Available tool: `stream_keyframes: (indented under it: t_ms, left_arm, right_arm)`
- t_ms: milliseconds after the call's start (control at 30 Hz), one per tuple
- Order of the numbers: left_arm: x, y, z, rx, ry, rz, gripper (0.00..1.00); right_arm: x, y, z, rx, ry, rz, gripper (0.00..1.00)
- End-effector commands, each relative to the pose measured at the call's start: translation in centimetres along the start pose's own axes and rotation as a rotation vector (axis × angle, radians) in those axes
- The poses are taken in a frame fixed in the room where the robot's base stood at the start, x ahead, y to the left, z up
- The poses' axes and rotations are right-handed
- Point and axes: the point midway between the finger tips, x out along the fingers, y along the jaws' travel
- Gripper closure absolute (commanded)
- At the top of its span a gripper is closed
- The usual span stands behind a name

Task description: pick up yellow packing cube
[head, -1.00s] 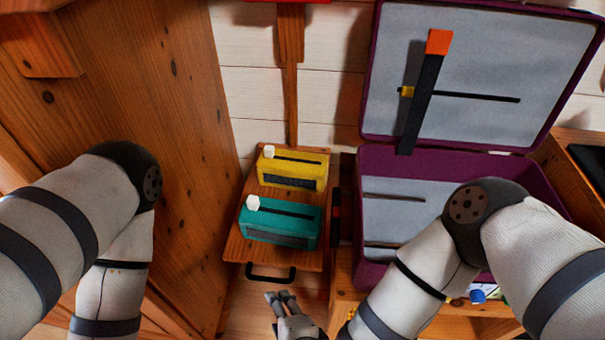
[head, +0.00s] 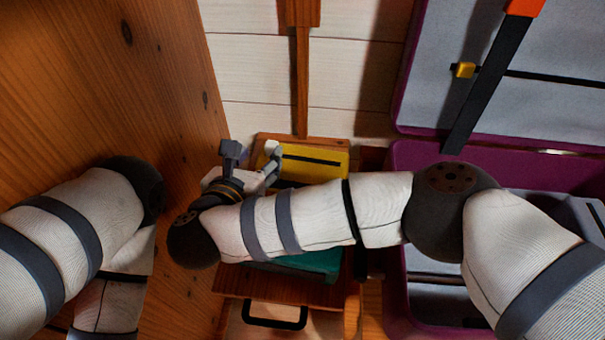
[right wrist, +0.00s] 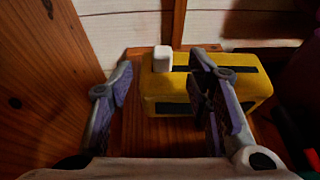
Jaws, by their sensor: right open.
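The yellow packing cube (head: 315,163) lies at the back of a small wooden surface in the head view, partly hidden by my right arm and gripper. It has a dark strip on top and a white tab (right wrist: 162,60) at its left end. My right gripper (head: 252,153) is open and empty at the cube's left end. In the right wrist view, one finger of the gripper (right wrist: 162,72) is left of the yellow cube (right wrist: 170,91) and the other overlaps its middle; contact cannot be told. My left gripper is out of view.
A teal packing cube (head: 318,262) sits in front of the yellow one, mostly hidden under my right forearm. An open purple suitcase (head: 405,155) stands at the right. A wooden panel (head: 150,60) rises close at the left, and a plank wall (head: 250,90) is behind.

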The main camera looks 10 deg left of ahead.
Motion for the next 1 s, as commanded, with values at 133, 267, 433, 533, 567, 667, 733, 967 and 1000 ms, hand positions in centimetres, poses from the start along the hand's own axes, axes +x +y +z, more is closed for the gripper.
stream_keyframes:
  t_ms: [133, 267, 433, 533, 567, 667, 733, 967, 1000]
  left_arm:
    - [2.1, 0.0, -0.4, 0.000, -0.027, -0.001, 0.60]
    - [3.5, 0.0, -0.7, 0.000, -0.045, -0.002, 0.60]
    - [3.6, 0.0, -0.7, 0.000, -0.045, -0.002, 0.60]
    - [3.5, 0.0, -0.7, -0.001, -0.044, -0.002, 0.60]
    - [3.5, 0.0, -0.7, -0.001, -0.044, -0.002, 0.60]
    - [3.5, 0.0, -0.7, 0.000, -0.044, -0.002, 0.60]
    - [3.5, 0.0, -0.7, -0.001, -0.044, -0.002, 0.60]
    - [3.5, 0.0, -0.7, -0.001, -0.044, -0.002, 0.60]
    - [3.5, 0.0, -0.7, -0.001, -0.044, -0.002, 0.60]
  right_arm:
    - [2.9, -0.3, -0.7, 0.001, 0.002, -0.003, 0.55]
    - [5.0, -0.4, -0.7, 0.001, 0.002, -0.001, 0.55]
    - [5.4, -0.3, -0.1, 0.000, -0.001, 0.002, 0.55]
    - [5.4, -0.3, 0.0, 0.000, -0.002, 0.001, 0.55]
    - [5.4, -0.3, 0.0, 0.000, -0.002, 0.001, 0.60]
    - [5.4, -0.3, 0.0, 0.000, -0.002, 0.001, 0.82]
    - [5.3, -0.3, 0.0, -0.001, -0.002, 0.001, 0.98]
    - [5.3, -0.3, 0.0, -0.001, -0.002, 0.001, 1.00]
    - [5.3, -0.3, 0.0, 0.000, -0.002, 0.001, 1.00]
